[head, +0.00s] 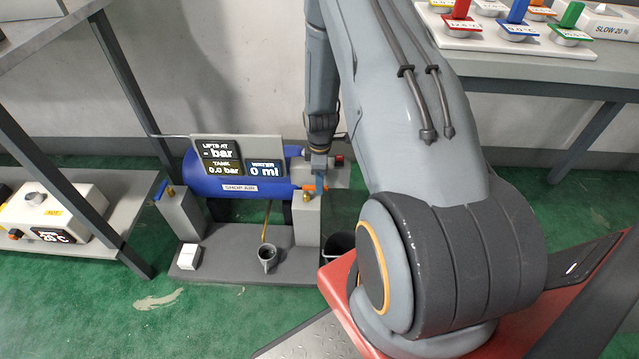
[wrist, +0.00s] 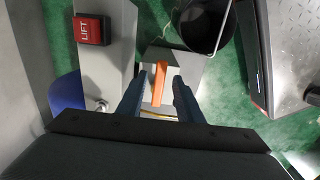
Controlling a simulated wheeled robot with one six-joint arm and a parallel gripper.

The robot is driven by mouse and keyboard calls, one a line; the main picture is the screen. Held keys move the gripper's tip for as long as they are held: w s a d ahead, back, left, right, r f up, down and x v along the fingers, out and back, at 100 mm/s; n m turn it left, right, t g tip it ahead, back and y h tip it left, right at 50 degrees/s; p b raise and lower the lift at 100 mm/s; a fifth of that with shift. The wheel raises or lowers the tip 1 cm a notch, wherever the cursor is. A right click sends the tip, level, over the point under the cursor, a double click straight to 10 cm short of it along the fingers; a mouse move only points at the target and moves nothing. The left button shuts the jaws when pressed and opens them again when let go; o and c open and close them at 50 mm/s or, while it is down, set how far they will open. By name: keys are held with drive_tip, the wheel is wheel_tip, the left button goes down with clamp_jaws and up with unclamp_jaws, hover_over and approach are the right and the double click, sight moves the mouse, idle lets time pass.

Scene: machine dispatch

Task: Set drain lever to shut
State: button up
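A blue tank (head: 205,182) labelled SHOP AIR lies on a grey base by the wall. An orange lever (head: 312,187) is at its right end, above a grey block. In the wrist view the orange lever (wrist: 159,84) stands between my gripper's two fingers, with a gap on each side. My gripper (head: 319,166) is open and reaches down over the lever; the head view shows its fingers poorly. No label on the lever is readable. A display panel (head: 238,140) reads LIFTS AT - bar, TANK 0.0 bar, WATER 0 ml.
A red LIFT button (wrist: 89,30) sits on a grey block beside my gripper. A black bucket (wrist: 204,22) stands nearby. A blue lever (head: 161,190) is on the left block. A grey funnel (head: 267,254) and white box (head: 188,256) stand on the base.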

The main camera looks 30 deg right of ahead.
drive_tip(key=shift+f, duration=0.5)
drive_tip(key=shift+c, duration=0.5)
clamp_jaws()
